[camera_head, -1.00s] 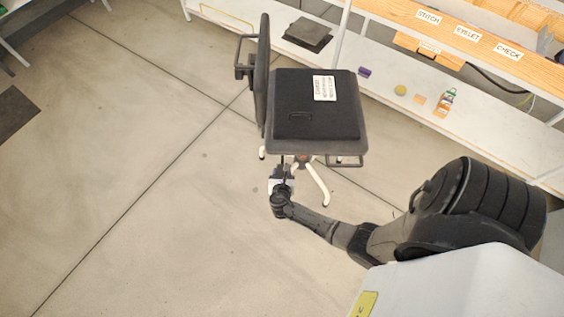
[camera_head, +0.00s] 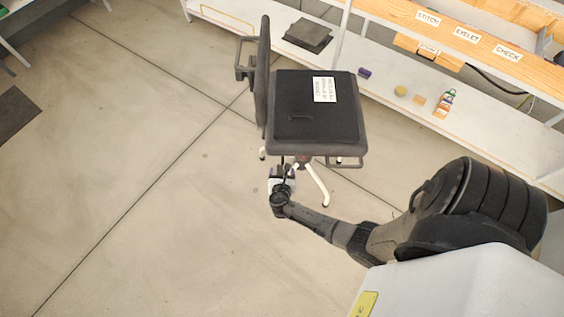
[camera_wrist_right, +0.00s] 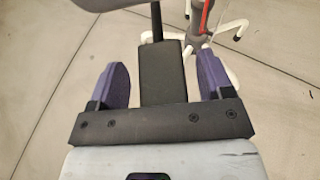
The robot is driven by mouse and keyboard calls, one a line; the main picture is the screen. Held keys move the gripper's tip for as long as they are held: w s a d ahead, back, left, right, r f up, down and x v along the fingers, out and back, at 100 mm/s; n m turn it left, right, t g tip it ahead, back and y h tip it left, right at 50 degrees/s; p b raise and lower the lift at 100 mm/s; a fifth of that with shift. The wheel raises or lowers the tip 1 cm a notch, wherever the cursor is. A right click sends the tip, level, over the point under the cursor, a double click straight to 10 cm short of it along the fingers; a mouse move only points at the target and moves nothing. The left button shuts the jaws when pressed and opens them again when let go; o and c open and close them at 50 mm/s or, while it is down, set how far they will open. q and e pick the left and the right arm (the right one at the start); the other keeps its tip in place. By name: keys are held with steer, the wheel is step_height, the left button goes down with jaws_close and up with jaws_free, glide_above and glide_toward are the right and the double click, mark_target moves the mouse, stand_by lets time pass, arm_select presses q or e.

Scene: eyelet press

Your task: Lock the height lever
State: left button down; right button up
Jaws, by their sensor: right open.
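The black office chair (camera_head: 316,104) stands with its backrest to the left, a white label on its seat. My right gripper (camera_head: 281,174) is low at the seat's near edge. In the right wrist view the right gripper (camera_wrist_right: 163,60) is open, with one purple finger on each side of a flat black paddle (camera_wrist_right: 163,78). A thin dark rod runs up from the paddle towards the seat; this looks like the height lever. Gaps show between the paddle and both fingers. My left gripper is not in view.
The chair's central column (camera_wrist_right: 199,20), with a red strip, and its pale legs stand just beyond the fingers. A white bench (camera_head: 470,130) with small blocks runs behind the chair, below shelf labels.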

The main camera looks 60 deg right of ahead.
steer(key=p+v, duration=0.4)
steer(key=v, duration=0.9)
steer(key=shift+s+a+r, duration=0.15)
steer(key=shift+s+a, duration=0.1)
steer(key=shift+a, duration=0.05)
stand_by(0.3)
